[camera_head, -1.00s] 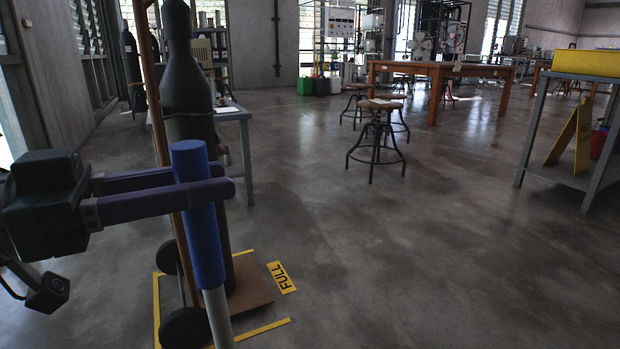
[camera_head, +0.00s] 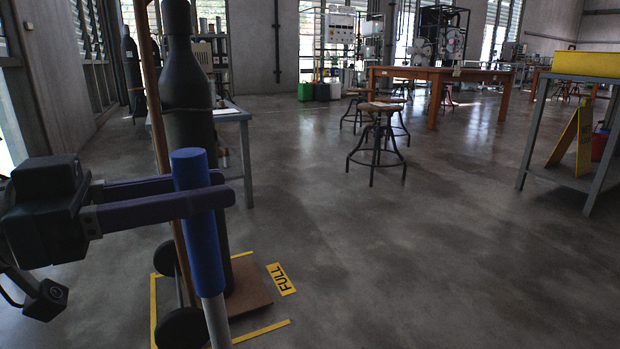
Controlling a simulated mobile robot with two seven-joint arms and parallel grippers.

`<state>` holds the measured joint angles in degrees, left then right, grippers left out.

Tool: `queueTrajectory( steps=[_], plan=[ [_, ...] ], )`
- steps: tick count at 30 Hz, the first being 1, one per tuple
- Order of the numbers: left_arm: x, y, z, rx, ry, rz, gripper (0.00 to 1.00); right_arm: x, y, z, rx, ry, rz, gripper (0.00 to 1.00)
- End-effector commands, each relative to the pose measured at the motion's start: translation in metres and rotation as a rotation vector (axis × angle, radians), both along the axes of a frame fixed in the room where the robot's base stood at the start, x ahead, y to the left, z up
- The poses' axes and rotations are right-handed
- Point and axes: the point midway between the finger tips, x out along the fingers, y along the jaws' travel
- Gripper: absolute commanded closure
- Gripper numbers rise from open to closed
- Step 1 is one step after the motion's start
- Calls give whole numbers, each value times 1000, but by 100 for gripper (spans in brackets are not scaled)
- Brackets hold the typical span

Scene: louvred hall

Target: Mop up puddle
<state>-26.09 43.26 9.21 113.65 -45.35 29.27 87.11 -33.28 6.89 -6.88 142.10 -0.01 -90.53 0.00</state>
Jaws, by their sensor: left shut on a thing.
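My left gripper (camera_head: 222,188) comes in from the left and is shut on the blue grip of a pole (camera_head: 205,245), likely the mop handle. The pole stands nearly upright, tilted slightly, its top just above my fingers. Below the blue grip a pale grey shaft (camera_head: 218,322) runs out of the bottom of the view, so its lower end is hidden. The floor (camera_head: 400,260) has darker and shinier patches, but I cannot tell a puddle from reflections. My right gripper is not in view.
A dark gas cylinder (camera_head: 190,110) on a wheeled cart stands just behind the pole, inside yellow floor tape near a FULL label (camera_head: 280,278). Stools (camera_head: 378,140) and a wooden table (camera_head: 440,75) stand further back. A metal bench (camera_head: 535,130) holds a yellow sign (camera_head: 575,140). The middle floor is open.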

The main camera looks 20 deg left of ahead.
Motion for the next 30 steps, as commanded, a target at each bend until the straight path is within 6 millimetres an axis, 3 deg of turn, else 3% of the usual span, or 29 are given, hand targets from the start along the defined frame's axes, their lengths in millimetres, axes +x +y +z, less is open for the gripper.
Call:
queueTrajectory(
  steps=[30],
  plan=[
    [0, 1, -8, 2, 2, 3, 100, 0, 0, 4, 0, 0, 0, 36]
  ],
)
